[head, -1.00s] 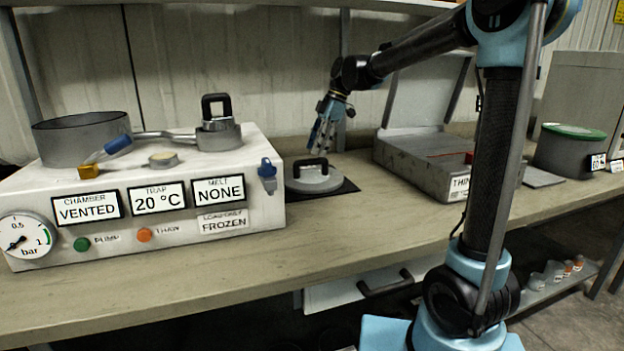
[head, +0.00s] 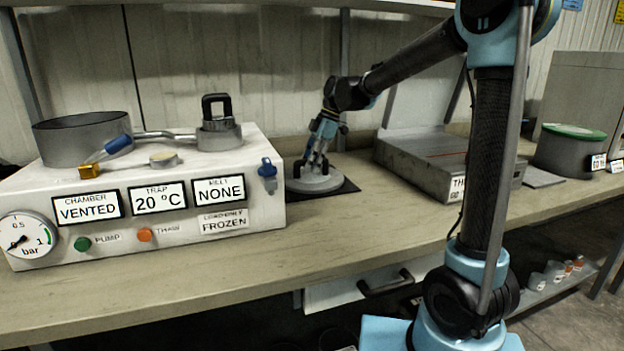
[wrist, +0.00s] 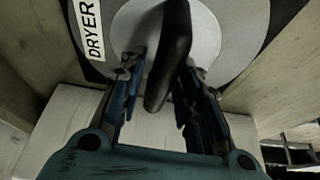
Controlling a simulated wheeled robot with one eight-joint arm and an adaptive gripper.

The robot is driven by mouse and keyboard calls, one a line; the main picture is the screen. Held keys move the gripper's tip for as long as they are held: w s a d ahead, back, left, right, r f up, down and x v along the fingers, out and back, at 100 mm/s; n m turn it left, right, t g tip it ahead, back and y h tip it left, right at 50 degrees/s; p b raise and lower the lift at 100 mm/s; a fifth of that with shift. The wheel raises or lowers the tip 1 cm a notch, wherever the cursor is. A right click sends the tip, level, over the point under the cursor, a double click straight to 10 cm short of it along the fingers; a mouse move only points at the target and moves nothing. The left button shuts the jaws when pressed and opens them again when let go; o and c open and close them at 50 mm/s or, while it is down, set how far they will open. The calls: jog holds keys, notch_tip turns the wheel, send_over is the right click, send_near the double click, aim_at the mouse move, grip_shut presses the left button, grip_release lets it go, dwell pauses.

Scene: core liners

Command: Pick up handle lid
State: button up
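The handle lid (head: 313,184) is a round, light grey disc with a dark arched handle. It lies flat on a black mat (head: 347,187) on the bench, right of the white machine. My gripper (head: 313,162) is down at the lid from above and hides most of the handle in the head view. In the wrist view, the handle (wrist: 172,45) stands between the two fingers of my gripper (wrist: 161,70).
A grey open-lidded box (head: 420,165) is to the right. The bench front (head: 330,225) is clear. A "DRYER" label (wrist: 87,28) shows by the lid.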

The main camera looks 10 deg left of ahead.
grip_shut()
jog(key=shift+r, duration=0.15)
